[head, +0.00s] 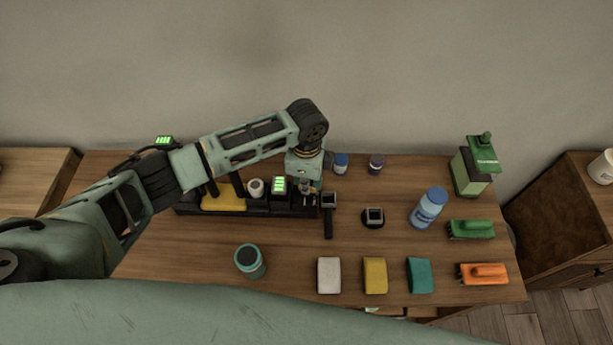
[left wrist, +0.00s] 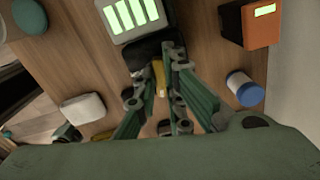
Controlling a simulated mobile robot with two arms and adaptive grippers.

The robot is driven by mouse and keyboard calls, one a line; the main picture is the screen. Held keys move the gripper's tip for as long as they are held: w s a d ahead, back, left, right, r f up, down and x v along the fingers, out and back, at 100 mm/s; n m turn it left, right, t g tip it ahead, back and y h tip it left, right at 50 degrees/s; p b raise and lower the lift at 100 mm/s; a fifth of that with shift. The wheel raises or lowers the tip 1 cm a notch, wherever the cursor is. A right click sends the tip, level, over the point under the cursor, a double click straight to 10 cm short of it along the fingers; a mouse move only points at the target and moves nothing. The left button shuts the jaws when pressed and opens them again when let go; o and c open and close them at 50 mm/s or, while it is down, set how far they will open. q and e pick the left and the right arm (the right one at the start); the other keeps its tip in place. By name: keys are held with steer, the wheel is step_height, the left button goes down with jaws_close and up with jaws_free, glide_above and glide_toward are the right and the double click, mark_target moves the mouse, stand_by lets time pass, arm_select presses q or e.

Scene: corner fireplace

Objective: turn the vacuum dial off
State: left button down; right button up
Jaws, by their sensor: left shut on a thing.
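A black unit (head: 245,211) lies along the back left of the wooden table. A block with bright green bars (head: 279,186) stands on its right part, and it also shows in the left wrist view (left wrist: 131,14). My left gripper (head: 308,190) points down at the right end of this unit, just right of the block. In the left wrist view my left gripper (left wrist: 158,58) has its fingers close together at the black end beside the block, with a small yellow part between them. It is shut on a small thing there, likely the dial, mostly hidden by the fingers. My right gripper is not in view.
A teal jar (head: 249,261) and white sponge (head: 329,275) are in front.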

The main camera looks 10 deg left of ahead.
arm_select(q)
steer(key=shift+r+n+p, duration=0.15)
steer(key=shift+n+p, duration=0.65)
steer(key=shift+n, duration=0.4)
steer(key=c, duration=1.8)
jaws_free()
steer(key=shift+c, duration=0.2)
step_height(320, 180, up, 12)
